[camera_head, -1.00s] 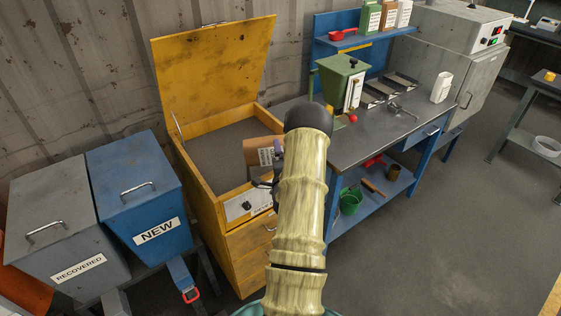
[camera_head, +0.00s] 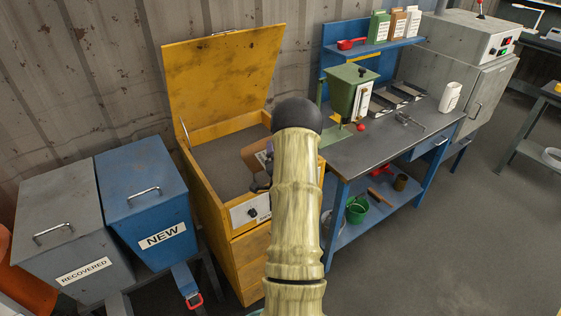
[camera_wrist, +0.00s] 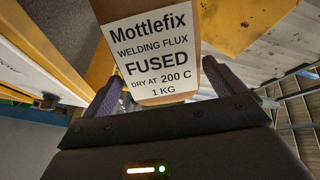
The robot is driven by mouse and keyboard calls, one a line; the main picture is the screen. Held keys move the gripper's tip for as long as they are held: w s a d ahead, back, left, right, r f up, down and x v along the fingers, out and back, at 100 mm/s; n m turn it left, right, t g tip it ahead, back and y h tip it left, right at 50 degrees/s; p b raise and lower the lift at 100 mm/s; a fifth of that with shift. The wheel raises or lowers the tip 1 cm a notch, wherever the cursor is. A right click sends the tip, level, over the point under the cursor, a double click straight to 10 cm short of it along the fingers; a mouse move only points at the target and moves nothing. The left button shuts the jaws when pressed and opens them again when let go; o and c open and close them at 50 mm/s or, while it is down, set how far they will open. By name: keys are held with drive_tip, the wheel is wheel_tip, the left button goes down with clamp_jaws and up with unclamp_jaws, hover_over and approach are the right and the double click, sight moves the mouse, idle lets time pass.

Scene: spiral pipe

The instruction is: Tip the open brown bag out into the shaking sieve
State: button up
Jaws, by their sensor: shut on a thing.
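The brown bag (camera_head: 252,156) shows partly behind my arm in the head view, tilted over the sieve (camera_head: 215,162), a yellow box with a raised lid and a grey bed inside. In the wrist view the bag (camera_wrist: 150,50) fills the top middle, with a white label reading "Mottlefix welding flux fused". My gripper (camera_wrist: 160,88) is shut on the bag, one purple-grey finger on each side. In the head view my gripper (camera_head: 262,180) is mostly hidden by my arm. The bag's mouth is hidden, and I see no flux pouring.
A blue NEW bin (camera_head: 150,205) and a grey RECOVERED bin (camera_head: 65,225) stand left of the sieve. A workbench (camera_head: 350,152) with a green hopper (camera_head: 349,92) stands to the right, close to my arm. The floor at right is clear.

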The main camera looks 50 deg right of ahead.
drive_tip(key=shift+w+a+r+n+b, duration=0.35)
drive_tip(key=shift+w+a+r+n, duration=0.6)
drive_tip(key=shift+n, duration=0.55)
idle(0.8)
drive_tip(key=s+d+f+m+b, duration=0.3)
drive_tip(key=f+m+b, duration=0.1)
drive_tip(key=m+b, duration=0.1)
drive_tip(key=shift+s+d+f+m+b, duration=0.2)
drive_tip(key=shift+m+b, duration=0.2)
drive_tip(key=shift+b, duration=0.2)
